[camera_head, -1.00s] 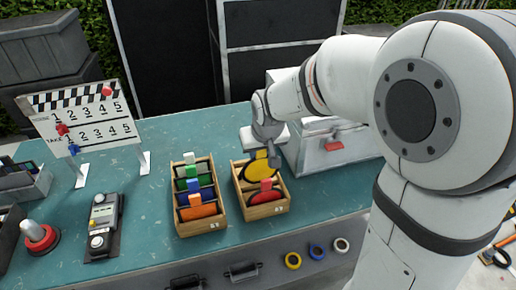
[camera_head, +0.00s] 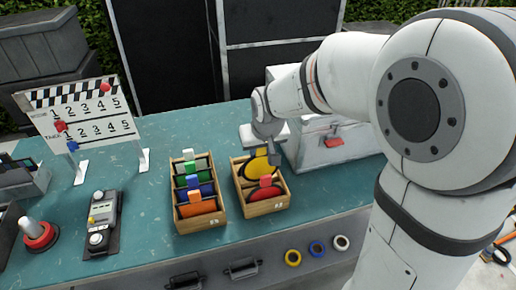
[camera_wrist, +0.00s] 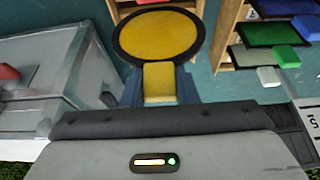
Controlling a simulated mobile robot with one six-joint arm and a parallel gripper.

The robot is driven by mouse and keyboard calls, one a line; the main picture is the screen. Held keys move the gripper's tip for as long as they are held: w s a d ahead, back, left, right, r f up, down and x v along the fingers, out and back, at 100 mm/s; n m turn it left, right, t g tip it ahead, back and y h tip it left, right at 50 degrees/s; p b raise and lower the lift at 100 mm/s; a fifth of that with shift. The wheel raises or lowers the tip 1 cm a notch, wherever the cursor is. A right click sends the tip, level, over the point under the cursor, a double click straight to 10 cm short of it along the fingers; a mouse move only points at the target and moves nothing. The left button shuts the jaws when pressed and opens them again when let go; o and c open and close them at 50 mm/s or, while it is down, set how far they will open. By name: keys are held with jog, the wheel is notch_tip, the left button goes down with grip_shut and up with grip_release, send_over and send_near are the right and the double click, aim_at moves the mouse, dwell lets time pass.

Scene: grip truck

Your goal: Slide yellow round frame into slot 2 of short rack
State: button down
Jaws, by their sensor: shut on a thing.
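The yellow round frame (camera_wrist: 158,36) is a yellow disc with a dark rim and a yellow tab. My gripper (camera_wrist: 158,88) is shut on that tab, one finger on each side. In the head view, my gripper (camera_head: 273,156) is above the short rack (camera_head: 268,208), a small wooden box. The yellow round frame (camera_head: 257,168) is at the rack's middle to rear part, partly hidden by the gripper. I cannot tell how deep it sits or which slot it lines up with. A round frame with a red tab (camera_head: 266,181) stands in the rack's front part.
A longer wooden rack (camera_head: 202,225) with several coloured frames stands close on the left. A grey metal case (camera_head: 335,155) is close on the right. A clapperboard (camera_head: 82,115) and a handheld device (camera_head: 103,222) are farther left. Tape rolls (camera_head: 317,248) hang on the front.

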aim_at(261, 163)
jog(key=shift+f, duration=0.15)
dwell(0.4)
jog(key=shift+f+b, duration=0.45)
jog(key=shift+b, duration=0.25)
jog(key=shift+f, duration=0.2)
jog(key=shift+f+b, duration=2.25)
jog(key=shift+f, duration=0.3)
jog(key=c, duration=1.1)
grip_release()
jog(key=shift+o, duration=0.2)
jog(key=v, duration=0.8)
